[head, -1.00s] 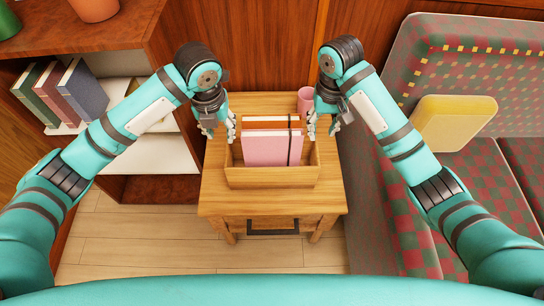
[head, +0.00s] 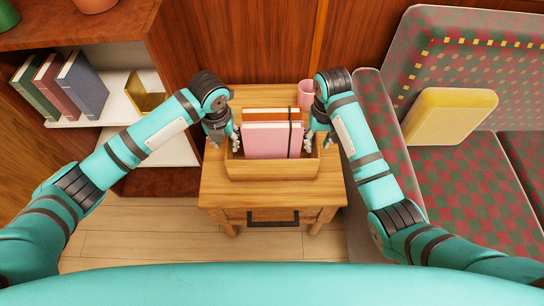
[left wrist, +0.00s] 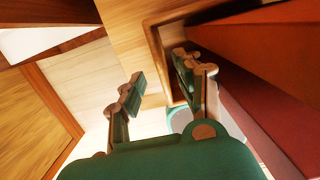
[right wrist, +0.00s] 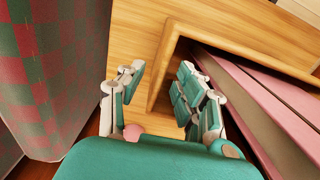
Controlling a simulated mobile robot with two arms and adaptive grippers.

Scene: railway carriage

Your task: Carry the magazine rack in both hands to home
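The magazine rack (head: 271,171) is an open wooden box on a small wooden table. It holds a pink magazine (head: 266,141) with an orange one behind it and a dark strap-like line. My left gripper (head: 226,138) is at the rack's left end. In the left wrist view its fingers (left wrist: 158,85) are apart, one inside the rack and one outside the end wall. My right gripper (head: 319,138) is at the right end. In the right wrist view its fingers (right wrist: 157,92) are also apart, straddling the end wall. Neither is visibly closed on the wall.
The small table (head: 215,190) has a drawer with a dark handle. A pink cup (head: 305,92) stands behind the rack at right. A shelf (head: 175,150) with several books is at left. A checked seat (head: 450,175) with a yellow cushion (head: 450,115) is at right.

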